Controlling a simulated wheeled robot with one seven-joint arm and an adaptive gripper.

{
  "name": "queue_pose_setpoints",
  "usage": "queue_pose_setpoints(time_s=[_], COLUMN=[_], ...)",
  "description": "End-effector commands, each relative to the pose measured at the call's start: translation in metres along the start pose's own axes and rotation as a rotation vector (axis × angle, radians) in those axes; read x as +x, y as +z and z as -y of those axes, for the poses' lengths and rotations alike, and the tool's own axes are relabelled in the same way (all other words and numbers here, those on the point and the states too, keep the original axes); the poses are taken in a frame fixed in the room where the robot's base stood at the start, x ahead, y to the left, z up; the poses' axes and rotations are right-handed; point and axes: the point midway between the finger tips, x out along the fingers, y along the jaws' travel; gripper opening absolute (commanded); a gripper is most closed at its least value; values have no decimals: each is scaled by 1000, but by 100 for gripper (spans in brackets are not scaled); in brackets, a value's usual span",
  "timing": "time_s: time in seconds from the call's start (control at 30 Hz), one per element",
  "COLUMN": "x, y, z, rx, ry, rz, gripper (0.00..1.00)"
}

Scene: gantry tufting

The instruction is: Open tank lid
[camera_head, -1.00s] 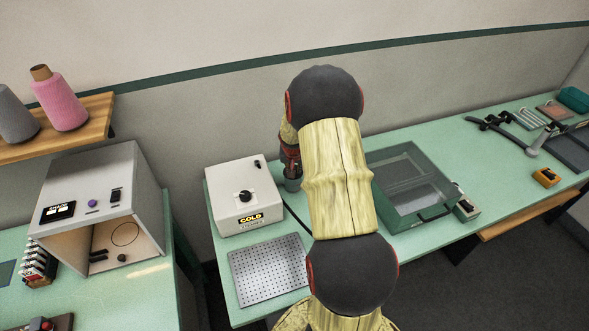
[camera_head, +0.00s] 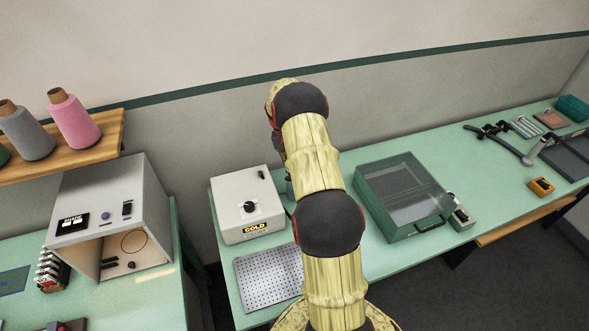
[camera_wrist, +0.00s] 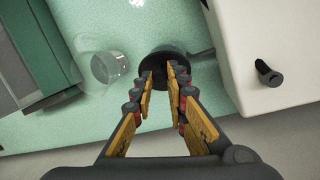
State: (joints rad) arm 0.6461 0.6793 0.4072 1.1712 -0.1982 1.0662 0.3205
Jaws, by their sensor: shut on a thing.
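My gripper (camera_wrist: 163,72) is seen from behind in the wrist view, with its fingertips close together at a dark round cup-like thing (camera_wrist: 160,54). It is shut on that thing; whether it is a lid I cannot tell. In the head view my arm hides the gripper, beside the white box. A green tank-like box (camera_head: 376,205) with a clear top and a dark front handle stands to the right of my arm. Its clear top (camera_head: 405,190) looks down. Its green side shows at the left of the wrist view (camera_wrist: 35,50), apart from my gripper.
A white box marked COLD (camera_head: 240,190) stands left of my arm, with a perforated plate (camera_head: 262,280) in front. A clear glass vessel (camera_wrist: 108,68) stands near the gripper. Tools lie at the bench's far right. Free bench top (camera_head: 490,165) lies right of the green box.

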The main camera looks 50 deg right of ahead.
Motion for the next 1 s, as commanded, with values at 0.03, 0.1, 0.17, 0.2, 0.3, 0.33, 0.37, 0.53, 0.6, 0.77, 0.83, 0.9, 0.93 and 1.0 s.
queue_pose_setpoints(time_s=[0.03,0.1,0.17,0.2,0.3,0.33,0.37,0.53,0.6,0.77,0.83,0.9,0.93,1.0], x=[-2,-3,-4,-5,-6,-6,-7,-8,-9,-9,-10,-10,-10,-10], y=[-4,-6,-9,-10,-13,-14,-14,-18,-19,-20,-20,-21,-21,-21], z=[2,2,3,3,4,4,5,6,6,7,7,7,7,7], rx=[-4,-10,-14,-17,-22,-24,-25,-33,-35,-38,-39,-39,-39,-39], ry=[9,22,32,39,53,57,61,78,83,91,92,93,93,94], rz=[23,57,84,101,140,150,161,205,218,238,242,244,245,245], gripper=[0,0,0,0,0,0,0,0,0,0,0,0,0,0])
